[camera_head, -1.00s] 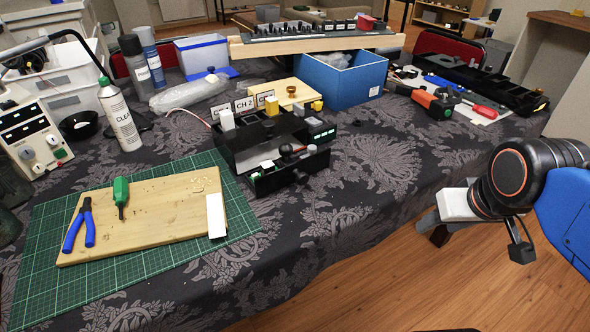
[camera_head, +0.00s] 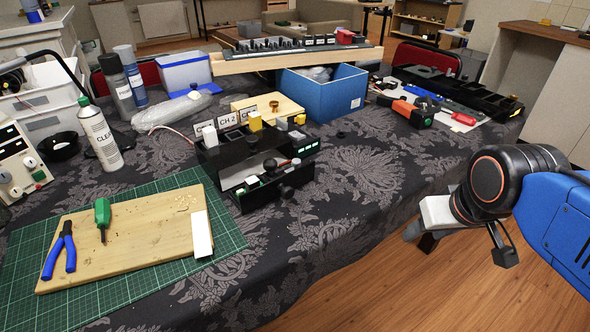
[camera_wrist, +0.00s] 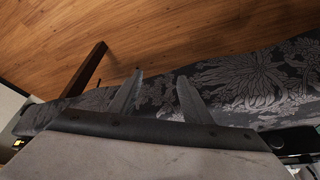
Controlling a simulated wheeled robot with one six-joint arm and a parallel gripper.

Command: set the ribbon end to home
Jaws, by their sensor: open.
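I cannot make out anything that is clearly a ribbon end. A black cockpit panel unit (camera_head: 226,155) stands mid-table, with upright labels, one reading CH 2 (camera_head: 227,121), and white and yellow caps on top. In the head view my gripper (camera_head: 411,233) hangs off the table's right side, well away from the unit.
A wooden board (camera_head: 130,258) with a green-handled tool (camera_head: 103,214), blue pliers (camera_head: 67,248) and a white strip (camera_head: 202,235) lies on a green mat (camera_head: 222,260). The cloth right of the unit is mostly clear.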

